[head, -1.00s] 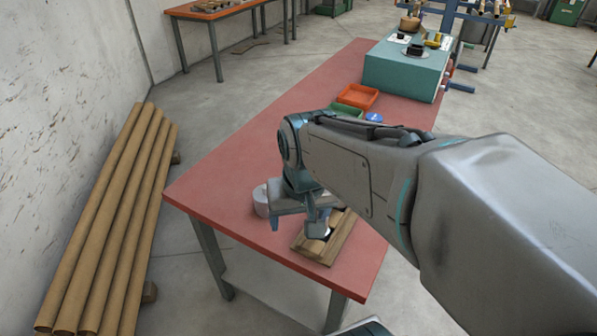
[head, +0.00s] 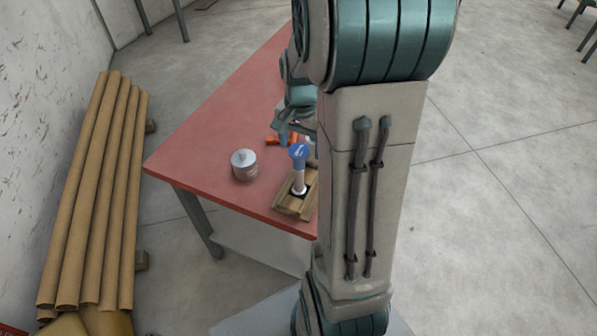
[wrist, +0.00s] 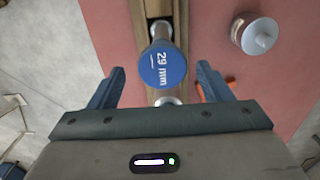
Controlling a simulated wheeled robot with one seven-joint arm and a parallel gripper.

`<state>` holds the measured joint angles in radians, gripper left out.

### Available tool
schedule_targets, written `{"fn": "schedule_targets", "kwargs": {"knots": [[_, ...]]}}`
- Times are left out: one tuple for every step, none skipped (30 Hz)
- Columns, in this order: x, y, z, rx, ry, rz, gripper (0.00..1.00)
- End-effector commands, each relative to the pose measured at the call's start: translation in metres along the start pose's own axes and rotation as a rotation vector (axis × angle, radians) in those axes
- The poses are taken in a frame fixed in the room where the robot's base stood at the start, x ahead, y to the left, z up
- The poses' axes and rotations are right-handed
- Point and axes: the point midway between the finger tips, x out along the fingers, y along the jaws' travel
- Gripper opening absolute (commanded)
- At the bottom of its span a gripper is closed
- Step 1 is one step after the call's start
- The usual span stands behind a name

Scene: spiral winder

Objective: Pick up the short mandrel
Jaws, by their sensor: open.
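A mandrel with a blue cap (head: 298,152) marked "29 mm" stands in a wooden holder (head: 283,205) near the table's front edge. Its pale shaft rises from a white collar. In the wrist view its cap (wrist: 162,66) lies in line with the gap between my fingers, with the holder (wrist: 134,35) beyond it. My gripper (wrist: 158,88) is open and empty, one finger on each side of the cap in the picture, with gaps on both sides. In the head view my gripper (head: 287,136) is just behind the mandrel, partly hidden by my arm.
A pale lidded pot (head: 244,164) stands left of the holder, and in the wrist view the pot (wrist: 256,35) is at the upper right. The left part of the red table (head: 210,140) is clear. Long brown tubes (head: 90,200) lie by the wall.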

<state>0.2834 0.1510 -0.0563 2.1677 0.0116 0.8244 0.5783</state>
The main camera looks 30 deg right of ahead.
Motion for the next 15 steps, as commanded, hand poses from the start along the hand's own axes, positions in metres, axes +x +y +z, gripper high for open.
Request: {"fn": "schedule_targets", "kwargs": {"knots": [[0.007, 0.0, 0.0, 0.0, -0.002, 0.001, 0.72], [0.009, 0.0, 0.0, 0.0, -0.002, 0.001, 0.72], [0.012, 0.0, 0.001, 0.0, -0.001, 0.001, 0.72], [0.014, 0.0, 0.0, -0.001, 0.0, 0.0, 0.72], [0.015, 0.0, 0.001, -0.001, 0.0, 0.0, 0.72], [0.017, 0.0, 0.001, -0.001, -0.001, 0.0, 0.72], [0.019, 0.0, 0.001, -0.001, -0.002, 0.001, 0.72], [0.021, 0.0, 0.002, -0.002, -0.002, 0.001, 0.72], [0.026, -0.001, 0.002, -0.002, -0.002, 0.002, 0.72], [0.03, -0.001, 0.003, -0.003, -0.003, 0.002, 0.72], [0.034, -0.001, 0.004, -0.003, -0.004, 0.003, 0.72], [0.04, -0.002, 0.005, -0.003, -0.004, 0.002, 0.72], [0.044, -0.002, 0.005, -0.003, -0.004, 0.003, 0.72], [0.049, -0.002, 0.005, -0.003, -0.003, 0.002, 0.72], [0.054, -0.002, 0.005, -0.002, -0.003, 0.002, 0.72]]}}
